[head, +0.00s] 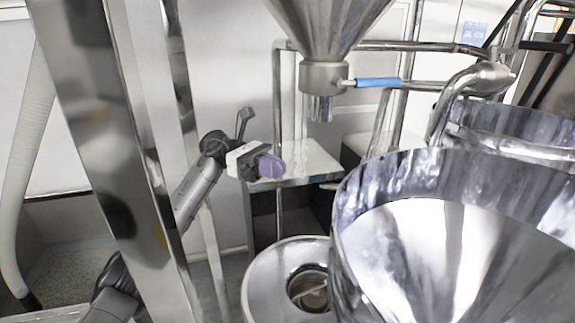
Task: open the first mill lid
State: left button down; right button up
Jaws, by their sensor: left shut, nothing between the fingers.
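My left gripper (268,167) is in the middle left of the head view, with a pale body and purple fingers. It is shut and holds nothing. It is in front of a small metal shelf, to the left of and apart from a large round steel vessel (355,185). The vessel's inside shows as a shiny funnel. A second round steel vessel (490,118) stands behind it. I cannot tell which part is the first mill lid. My right gripper is not in view.
A steel hopper (325,75) with a blue-handled valve (377,82) hangs above. A round steel part with a central opening (262,275) is below my left gripper. A thick steel post (110,130) stands at the left. A bent pipe (450,95) runs above the large vessel.

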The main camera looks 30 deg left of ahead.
pick_arm(q)
jog(key=d+p, duration=0.3)
jog(key=d, duration=0.8)
jog(key=shift+d+p, duration=0.2)
jog(key=shift+p, duration=0.2)
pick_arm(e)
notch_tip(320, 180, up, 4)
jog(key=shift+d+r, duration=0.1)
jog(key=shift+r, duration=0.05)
